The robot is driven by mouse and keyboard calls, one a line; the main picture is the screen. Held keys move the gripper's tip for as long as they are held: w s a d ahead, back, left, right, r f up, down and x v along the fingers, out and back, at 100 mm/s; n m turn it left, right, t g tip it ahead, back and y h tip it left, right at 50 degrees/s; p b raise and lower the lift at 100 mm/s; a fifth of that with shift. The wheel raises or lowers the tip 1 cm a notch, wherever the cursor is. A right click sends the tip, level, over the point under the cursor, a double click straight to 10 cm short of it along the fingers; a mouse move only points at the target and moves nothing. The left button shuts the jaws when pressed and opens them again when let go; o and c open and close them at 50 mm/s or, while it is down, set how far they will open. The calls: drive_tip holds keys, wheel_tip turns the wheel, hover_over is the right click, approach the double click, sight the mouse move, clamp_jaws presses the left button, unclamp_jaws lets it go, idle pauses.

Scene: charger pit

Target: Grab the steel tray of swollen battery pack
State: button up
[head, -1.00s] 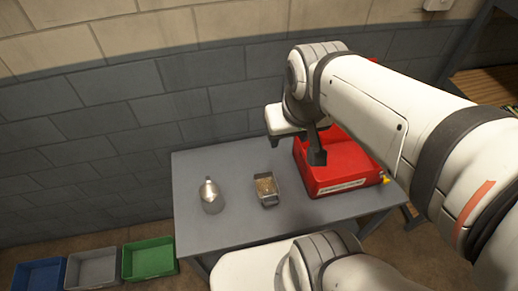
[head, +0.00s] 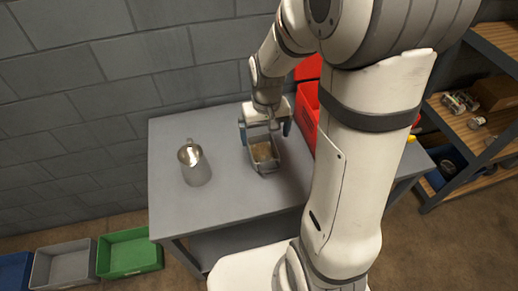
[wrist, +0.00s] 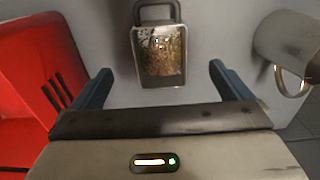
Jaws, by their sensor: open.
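The small steel tray (head: 266,171) stands on the grey table, with brown, grainy-looking contents; I cannot make out a battery pack in it. In the wrist view the tray (wrist: 163,83) lies ahead of the fingers, with a loop handle at its far end. My gripper (head: 265,129) is open over the tray's far end in the head view. In the wrist view my gripper (wrist: 160,82) has its two blue fingers spread wide, one to each side of the tray's line, with nothing between them touching.
A metal jug (head: 196,168) stands left of the tray on the table (head: 205,218). A red bin (head: 306,107) is close on the right, partly behind my arm. Green (head: 130,253) and grey (head: 62,264) bins sit on the floor. Shelves (head: 470,130) stand at right.

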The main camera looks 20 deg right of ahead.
sight(264, 153)
drive_tip(key=f, duration=0.3)
drive_tip(key=f+b, duration=0.1)
drive_tip(key=f, duration=0.2)
drive_tip(key=w+f+b, duration=0.1)
drive_tip(key=f, duration=0.2)
drive_tip(key=shift+f, duration=0.25)
